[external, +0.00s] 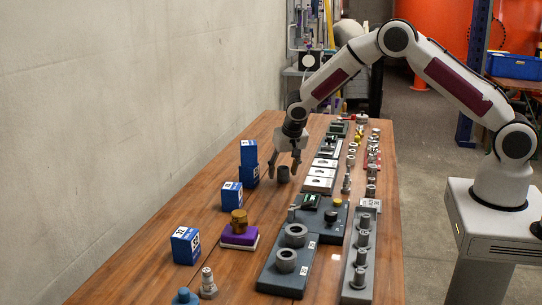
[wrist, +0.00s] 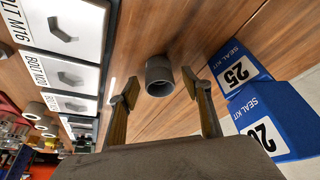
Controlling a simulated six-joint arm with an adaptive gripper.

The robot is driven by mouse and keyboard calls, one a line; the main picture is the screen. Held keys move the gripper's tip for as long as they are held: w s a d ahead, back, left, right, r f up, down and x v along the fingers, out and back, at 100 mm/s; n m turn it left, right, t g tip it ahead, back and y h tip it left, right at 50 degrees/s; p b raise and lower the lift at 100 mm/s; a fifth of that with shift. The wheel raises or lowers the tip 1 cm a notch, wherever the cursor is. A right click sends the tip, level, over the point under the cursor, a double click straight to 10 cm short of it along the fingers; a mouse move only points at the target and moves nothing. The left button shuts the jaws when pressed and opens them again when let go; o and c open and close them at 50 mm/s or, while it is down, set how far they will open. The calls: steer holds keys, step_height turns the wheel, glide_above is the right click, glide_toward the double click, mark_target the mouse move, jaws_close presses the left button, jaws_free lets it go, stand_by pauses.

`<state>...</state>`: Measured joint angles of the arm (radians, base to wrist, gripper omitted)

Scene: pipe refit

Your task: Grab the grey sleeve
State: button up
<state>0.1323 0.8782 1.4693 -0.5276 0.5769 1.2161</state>
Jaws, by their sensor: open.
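The grey sleeve (external: 283,174) is a short dark grey hollow cylinder standing on the wooden table, near the stacked blue boxes. In the wrist view the sleeve (wrist: 159,76) shows its open end, just beyond the fingertips and roughly between them. My gripper (external: 285,167) is open and points down over the sleeve. In the wrist view my gripper (wrist: 162,92) has its two fingers spread to either side of the sleeve, with nothing held. I cannot tell whether a finger touches it.
Blue seal kit boxes (external: 248,153) stand close by on the left; one (wrist: 240,72) is near the right finger. White bolt trays (external: 318,185) lie to the right. Grey fixtures (external: 285,260) and a purple block (external: 239,236) sit nearer the front. Bare table lies between.

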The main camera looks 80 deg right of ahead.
steer(key=c, duration=1)
steer(key=shift+r, duration=0.1)
steer(key=shift+r, duration=4.95)
